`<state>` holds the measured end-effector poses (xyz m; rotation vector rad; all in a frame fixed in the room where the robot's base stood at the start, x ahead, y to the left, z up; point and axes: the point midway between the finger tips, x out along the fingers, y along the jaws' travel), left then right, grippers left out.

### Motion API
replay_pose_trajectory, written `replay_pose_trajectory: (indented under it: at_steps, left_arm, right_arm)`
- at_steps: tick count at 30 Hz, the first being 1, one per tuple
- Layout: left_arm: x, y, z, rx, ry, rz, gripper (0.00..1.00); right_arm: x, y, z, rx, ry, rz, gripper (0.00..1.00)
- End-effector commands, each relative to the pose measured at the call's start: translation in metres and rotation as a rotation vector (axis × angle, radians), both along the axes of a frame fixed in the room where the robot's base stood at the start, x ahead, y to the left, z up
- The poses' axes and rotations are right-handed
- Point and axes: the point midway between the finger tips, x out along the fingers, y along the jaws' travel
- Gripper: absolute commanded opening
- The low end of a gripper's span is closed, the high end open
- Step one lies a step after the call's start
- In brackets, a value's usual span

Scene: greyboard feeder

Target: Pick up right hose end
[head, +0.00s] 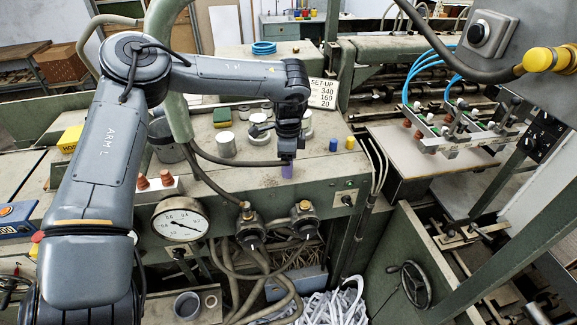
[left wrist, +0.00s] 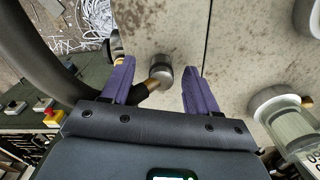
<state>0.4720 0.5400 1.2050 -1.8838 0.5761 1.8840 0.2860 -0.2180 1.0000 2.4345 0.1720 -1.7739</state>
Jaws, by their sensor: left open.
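Two brass-tipped fittings with dark round collars sit on the front of the green bench, a left one (head: 249,213) and a right one (head: 305,208), with thick hoses below them. I cannot tell which parts are the loose hose ends. My left gripper (head: 287,171) points down near the bench's front edge, above and between the fittings. In the left wrist view, its purple fingers (left wrist: 160,88) are apart. A grey-capped brass fitting (left wrist: 160,74) shows in the gap between them, with no visible grip on it. My right gripper is out of view.
A pressure gauge (head: 181,219) is on the bench front, left of the fittings. Metal cylinders, small coloured caps and a set-up card (head: 323,93) stand on the bench top. White paper strips (head: 333,307) lie below. A handwheel (head: 416,284) is at right.

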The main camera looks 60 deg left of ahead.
Motion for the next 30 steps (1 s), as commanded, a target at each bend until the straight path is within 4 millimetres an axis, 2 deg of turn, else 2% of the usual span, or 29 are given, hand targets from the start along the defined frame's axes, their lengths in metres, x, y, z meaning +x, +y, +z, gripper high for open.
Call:
replay_pose_trajectory:
  at_steps: [10,18,20,30]
  left_arm:
    - [-0.0002,0.0001,-0.0063,0.001,-0.001,0.001,0.58]
    - [-0.0003,0.0002,-0.0061,0.001,-0.001,0.0,0.16]
    - [-0.0002,0.0001,-0.006,0.001,-0.001,0.0,0.09]
    - [0.0006,0.0,0.0013,0.001,-0.002,-0.001,0.09]
  right_arm:
    - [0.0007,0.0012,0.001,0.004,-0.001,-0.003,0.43]
    - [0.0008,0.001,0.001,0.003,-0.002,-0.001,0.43]
    - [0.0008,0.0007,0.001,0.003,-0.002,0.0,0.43]
    - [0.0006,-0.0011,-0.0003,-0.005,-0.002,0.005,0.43]
